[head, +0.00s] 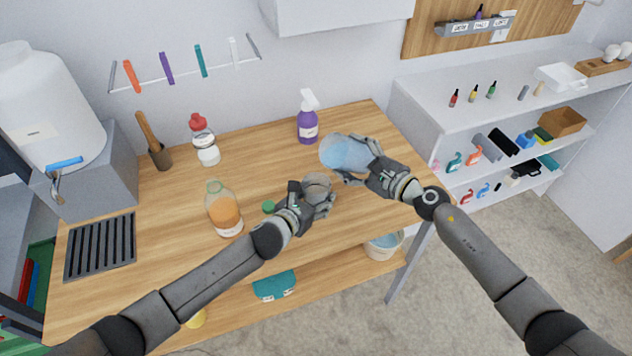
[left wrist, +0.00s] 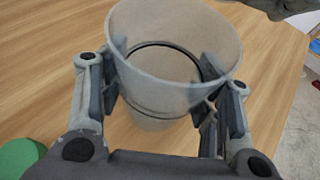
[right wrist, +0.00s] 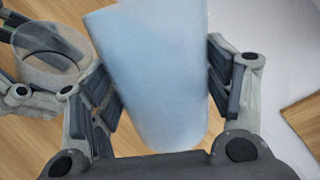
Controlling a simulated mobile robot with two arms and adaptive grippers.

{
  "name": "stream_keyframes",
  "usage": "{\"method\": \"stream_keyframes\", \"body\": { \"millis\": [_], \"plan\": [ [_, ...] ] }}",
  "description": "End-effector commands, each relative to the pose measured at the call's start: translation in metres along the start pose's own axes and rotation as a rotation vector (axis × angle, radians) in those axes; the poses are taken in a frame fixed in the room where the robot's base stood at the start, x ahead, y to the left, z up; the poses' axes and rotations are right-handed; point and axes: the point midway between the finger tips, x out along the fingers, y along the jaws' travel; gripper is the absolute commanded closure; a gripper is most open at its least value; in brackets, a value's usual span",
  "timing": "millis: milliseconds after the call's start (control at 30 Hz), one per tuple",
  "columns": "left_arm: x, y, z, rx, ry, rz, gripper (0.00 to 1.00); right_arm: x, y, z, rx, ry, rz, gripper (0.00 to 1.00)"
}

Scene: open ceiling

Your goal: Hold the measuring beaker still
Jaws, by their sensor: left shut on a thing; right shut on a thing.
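The measuring beaker (head: 318,181), a clear, wide-mouthed vessel, is near the table's front edge. My left gripper (head: 316,199) is shut around its sides. In the left wrist view the beaker (left wrist: 172,48) is between both fingers, with a dark ring on it and no liquid that I can make out. My right gripper (head: 362,162) is shut on a pale blue translucent container (head: 342,152), which looks tilted, just behind and right of the beaker. In the right wrist view this container (right wrist: 155,70) fills the space between the fingers, and the beaker (right wrist: 48,55) is left of it, apart.
An orange-filled bottle (head: 223,213) and a green cap (head: 268,207) are left of my left gripper. A white shelf unit (head: 478,105) is at right.

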Motion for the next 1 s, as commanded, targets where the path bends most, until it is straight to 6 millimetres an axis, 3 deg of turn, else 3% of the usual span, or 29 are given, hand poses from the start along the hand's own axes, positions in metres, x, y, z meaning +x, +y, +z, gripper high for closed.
{"method": "stream_keyframes", "body": {
  "millis": [1000],
  "plan": [
    [-0.0001,0.0004,-0.0017,0.001,0.003,0.001,0.64,0.0003,-0.0017,0.0005,-0.106,0.021,-0.003,0.68]
  ]
}}
